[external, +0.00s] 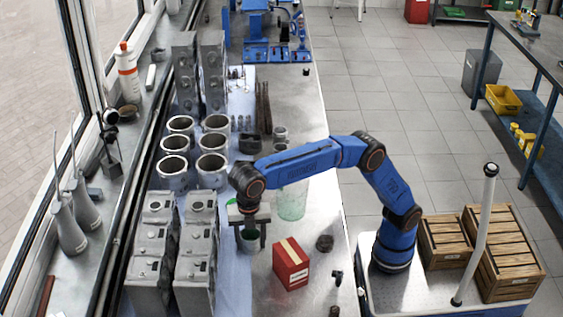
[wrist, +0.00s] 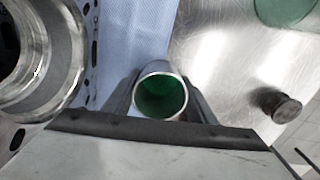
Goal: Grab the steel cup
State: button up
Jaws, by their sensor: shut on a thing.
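The steel cup (external: 250,241) is small, with a bright rim and a green inside. It stands upright near the edge of the blue cloth, at the lower middle of the external view. In the wrist view the cup (wrist: 161,96) sits between my two fingers, its open mouth facing the camera. My gripper (external: 249,233) reaches down over it and is shut on it, one finger on each side. The lower part of the cup is hidden. I cannot tell whether its base touches the bench.
A green glass beaker (external: 292,204) stands right behind the gripper. A red box (external: 291,265) and a small dark round part (external: 324,243) are to the right. Metal cylinder sleeves (external: 211,170) and engine blocks (external: 196,255) crowd the left. Bare bench lies toward the right edge.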

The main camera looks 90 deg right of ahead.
jog(key=shift+r, duration=0.2)
notch_tip(320, 180, up, 9)
jog(key=shift+r, duration=0.2)
dwell(0.9)
